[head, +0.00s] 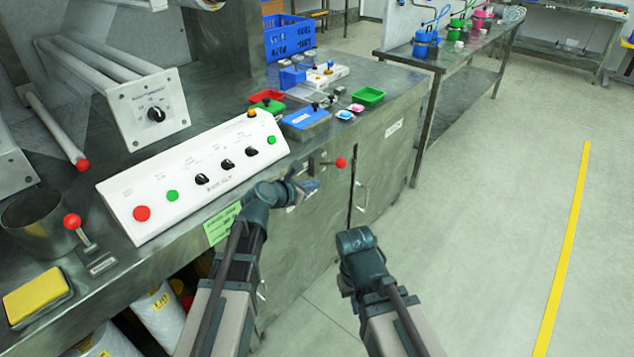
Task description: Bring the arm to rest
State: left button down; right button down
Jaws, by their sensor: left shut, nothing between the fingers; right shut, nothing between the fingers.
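My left gripper (309,186) is in front of the bench's front face, just below the right part of the white control panel (205,172). Its fingers are together with nothing between them, near a lever with a red knob (341,162); whether they touch it I cannot tell. My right arm (365,262) reaches up from the bottom to the right of the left arm, over the floor beside the cabinet. Its gripper fingers are hidden behind the wrist.
The metal bench (352,128) carries green trays (368,95), a blue crate (289,37) and a blue box (304,117). At left are a metal cup (38,222), another red-knobbed lever (73,222) and a yellow pad (36,295). The floor (500,220) at right is clear.

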dwell(0.4)
pick_arm(q)
jog(key=s+d+f+m+g+y, duration=0.1)
jog(key=s+d+f+m+g, duration=0.3)
jog(key=s+m, duration=0.45)
jog(key=s+d+f+m+g+y, duration=0.1)
jog(key=s+d+f+m+g, duration=0.15)
jog(key=s+f+m, duration=0.55)
jog(key=s+a+m+g+y, duration=0.2)
jog(key=s+a+m+y, duration=0.1)
jog(key=s+m, duration=0.35)
jog(key=s+a+m+g+y, duration=0.2)
jog(key=s+m+g+y, duration=0.1)
jog(key=s+m, duration=0.4)
notch_tip(320, 180, up, 17)
jog(key=w+m+p, duration=0.1)
jog(key=p, duration=1.6)
jog(key=shift+a+m, duration=0.2)
jog(key=shift+m, duration=0.1)
jog(key=shift+w+f, duration=0.1)
